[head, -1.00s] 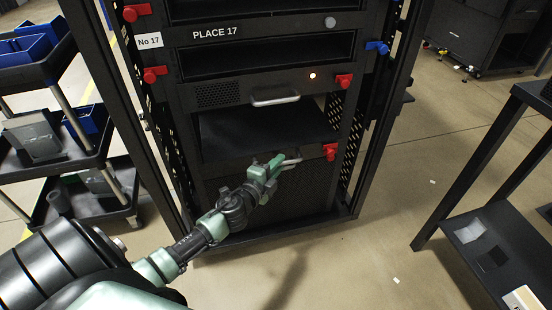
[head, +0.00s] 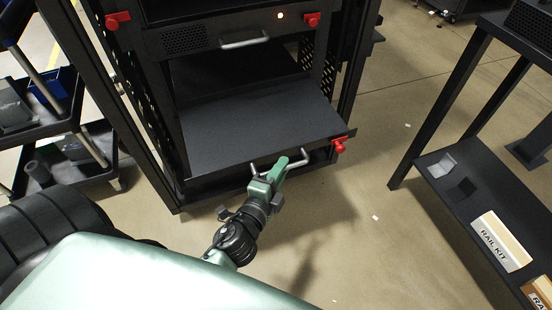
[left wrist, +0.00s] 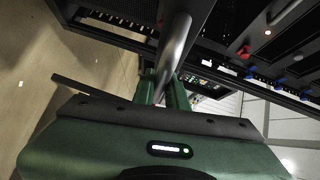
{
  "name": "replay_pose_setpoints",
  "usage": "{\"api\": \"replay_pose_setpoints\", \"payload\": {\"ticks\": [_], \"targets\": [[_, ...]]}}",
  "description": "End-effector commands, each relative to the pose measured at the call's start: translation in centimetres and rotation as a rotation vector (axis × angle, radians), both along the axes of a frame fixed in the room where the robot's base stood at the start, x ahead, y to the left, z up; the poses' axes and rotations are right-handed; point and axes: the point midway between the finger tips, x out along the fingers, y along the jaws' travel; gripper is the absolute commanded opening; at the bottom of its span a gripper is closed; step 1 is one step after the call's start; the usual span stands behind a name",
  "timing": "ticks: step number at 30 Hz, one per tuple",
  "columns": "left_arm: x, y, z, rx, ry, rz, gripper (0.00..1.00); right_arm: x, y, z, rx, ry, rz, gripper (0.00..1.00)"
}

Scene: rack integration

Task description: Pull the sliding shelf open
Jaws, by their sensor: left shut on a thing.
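The sliding shelf (head: 262,125) is a flat dark panel standing out from the lower part of the black rack. A silver bar handle (head: 304,156) is on its front edge, with a red knob (head: 338,146) at the right corner. My left gripper (head: 279,168) is shut on the handle in front of the shelf. In the left wrist view the handle's metal bar (left wrist: 174,45) runs between the green fingers (left wrist: 165,92). The fingers hide part of the handle. My right gripper is not in view.
Above the shelf is a rack unit with another silver handle (head: 244,40) and red knobs (head: 311,20). A dark cart (head: 62,128) with bins stands at the left. A black table (head: 470,165) with a rail kit box (head: 501,240) stands at the right. The floor between is clear.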

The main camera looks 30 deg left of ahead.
Motion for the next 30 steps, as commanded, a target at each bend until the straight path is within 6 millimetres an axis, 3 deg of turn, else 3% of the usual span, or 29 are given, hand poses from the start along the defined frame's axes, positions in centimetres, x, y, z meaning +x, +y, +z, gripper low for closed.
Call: {"api": "replay_pose_setpoints", "payload": {"ticks": [12,13,15,25,30], "targets": [[-0.2,-0.3,0.0,0.001,0.001,0.000,0.00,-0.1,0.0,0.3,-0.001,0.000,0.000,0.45],[-0.2,-0.3,0.0,0.001,0.001,0.000,0.19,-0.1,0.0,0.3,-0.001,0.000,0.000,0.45],[-0.2,-0.3,0.0,0.001,0.001,0.000,0.35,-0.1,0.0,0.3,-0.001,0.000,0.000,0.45],[-0.4,-0.3,0.0,0.000,0.000,0.000,0.35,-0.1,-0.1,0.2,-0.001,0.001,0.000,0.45],[-2.4,-0.4,0.1,-0.003,0.003,0.002,0.35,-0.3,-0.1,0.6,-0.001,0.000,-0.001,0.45]]}}
